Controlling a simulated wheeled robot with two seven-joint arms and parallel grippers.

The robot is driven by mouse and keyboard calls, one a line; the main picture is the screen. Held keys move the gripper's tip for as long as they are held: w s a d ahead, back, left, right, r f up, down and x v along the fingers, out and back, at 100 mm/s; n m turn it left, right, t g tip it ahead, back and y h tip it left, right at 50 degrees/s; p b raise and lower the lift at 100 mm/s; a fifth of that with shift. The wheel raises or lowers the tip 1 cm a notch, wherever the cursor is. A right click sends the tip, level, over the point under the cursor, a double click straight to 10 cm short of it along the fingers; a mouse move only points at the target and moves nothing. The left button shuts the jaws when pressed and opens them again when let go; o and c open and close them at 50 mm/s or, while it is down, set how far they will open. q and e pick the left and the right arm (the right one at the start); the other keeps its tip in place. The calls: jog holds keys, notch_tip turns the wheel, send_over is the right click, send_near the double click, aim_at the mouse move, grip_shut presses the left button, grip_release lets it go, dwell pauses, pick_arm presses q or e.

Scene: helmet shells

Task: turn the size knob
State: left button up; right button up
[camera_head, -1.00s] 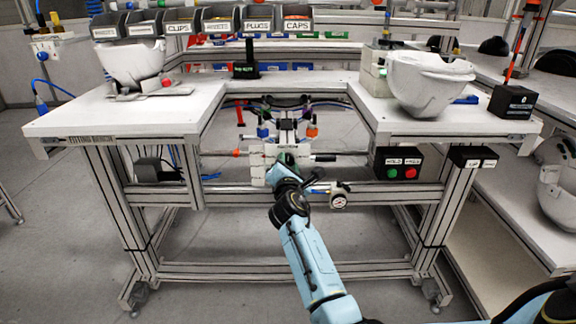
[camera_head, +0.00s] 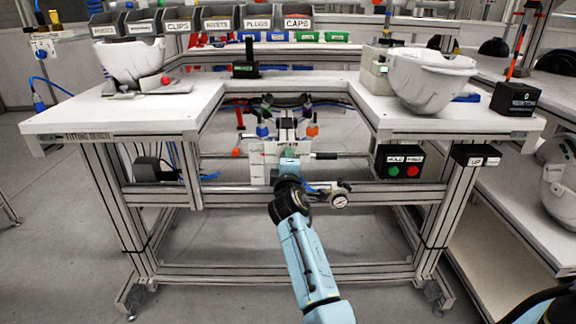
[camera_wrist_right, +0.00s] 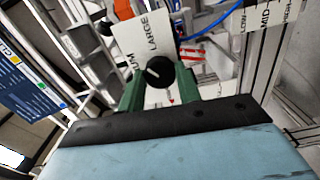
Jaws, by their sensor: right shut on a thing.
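The size knob (camera_wrist_right: 161,72) is black and round with a white pointer mark that points to the upper left in the right wrist view. It sits on a white plate (camera_wrist_right: 140,38) that reads LARGE above the knob and, partly hidden, a word ending in UM at the left. My right gripper (camera_wrist_right: 158,85) has its two green fingers on either side of the knob and is shut on it. In the head view my right arm reaches the white fixture (camera_head: 257,165) under the bench, and its wrist hides the knob. My left gripper is not in view.
A gauge (camera_head: 340,200) sits just right of my wrist. A box with green and red buttons (camera_head: 403,163) hangs under the bench (camera_head: 130,118) at the right. White helmet shells stand on the bench, one left (camera_head: 130,60) and one right (camera_head: 430,80).

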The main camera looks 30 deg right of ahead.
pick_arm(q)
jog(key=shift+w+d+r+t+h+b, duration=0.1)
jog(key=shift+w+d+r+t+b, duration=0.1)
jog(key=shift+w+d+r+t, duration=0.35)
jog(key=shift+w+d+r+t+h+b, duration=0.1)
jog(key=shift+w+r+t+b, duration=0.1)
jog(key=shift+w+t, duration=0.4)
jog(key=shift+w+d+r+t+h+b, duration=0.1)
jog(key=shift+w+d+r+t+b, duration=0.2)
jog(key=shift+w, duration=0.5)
pick_arm(e)
jog(key=shift+m, duration=3.4)
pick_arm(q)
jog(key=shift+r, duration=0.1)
pick_arm(e)
jog(key=o, duration=1)
jog(key=shift+c, duration=0.2)
jog(key=shift+a, duration=0.1)
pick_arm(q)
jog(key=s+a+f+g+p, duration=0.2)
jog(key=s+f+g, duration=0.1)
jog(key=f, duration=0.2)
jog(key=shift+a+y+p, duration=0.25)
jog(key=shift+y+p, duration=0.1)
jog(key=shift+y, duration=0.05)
pick_arm(e)
jog(key=v, duration=0.7)
jog(key=shift+s, duration=0.25)
